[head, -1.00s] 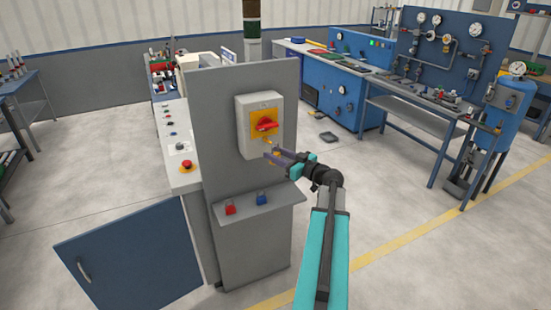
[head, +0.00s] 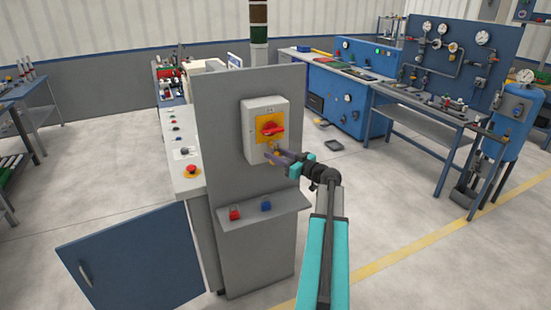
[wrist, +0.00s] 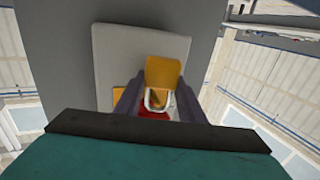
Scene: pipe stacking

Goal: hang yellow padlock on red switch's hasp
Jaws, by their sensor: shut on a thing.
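The red rotary switch (head: 269,128) sits on a yellow plate on a white-grey box (head: 252,140) fixed to a grey upright panel. My gripper (head: 271,157) is just below the red switch, in front of the lower part of the box. In the wrist view the yellow padlock (wrist: 164,71) is between my two dark fingers (wrist: 158,100), which are shut on it. Its metal shackle (wrist: 155,99) overlaps the red switch (wrist: 153,114) in this view. I cannot tell whether the shackle passes through the hasp, which I cannot make out.
A grey shelf (head: 250,213) below the box carries a red padlock (head: 234,215) and a blue padlock (head: 266,205). A blue cabinet door (head: 135,265) stands open at lower left.

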